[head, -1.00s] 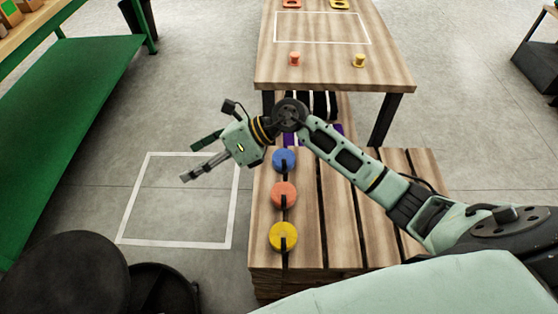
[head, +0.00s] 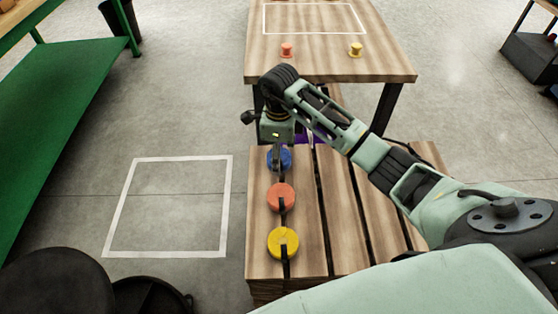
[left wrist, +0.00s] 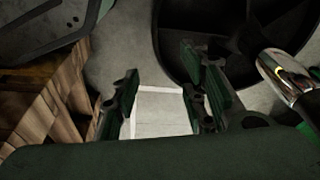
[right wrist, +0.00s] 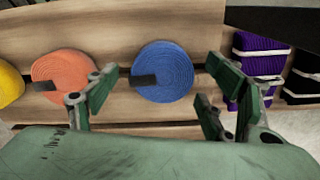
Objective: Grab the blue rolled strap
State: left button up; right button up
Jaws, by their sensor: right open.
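The blue rolled strap (head: 285,159) lies on the slatted wooden pallet, farthest in a row with the orange rolled strap (head: 281,197) and the yellow rolled strap (head: 283,244). My right gripper (head: 277,150) points down above the blue strap and partly covers it in the head view. In the right wrist view the blue strap (right wrist: 162,72) shows whole, with a black tail, beyond and between the open fingers of my right gripper (right wrist: 155,100). The fingers look apart from it. My left gripper (left wrist: 165,100) is open and empty, and shows only in the left wrist view.
A wooden table (head: 330,68) with small orange and yellow spools stands behind the pallet. A white square (head: 170,205) marks clear floor at left. A green bench (head: 55,120) stands farther left.

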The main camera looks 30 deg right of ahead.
jog(key=shift+f, duration=0.8)
jog(key=shift+c, duration=0.3)
jog(key=c, duration=1.3)
jog(key=shift+r, duration=0.1)
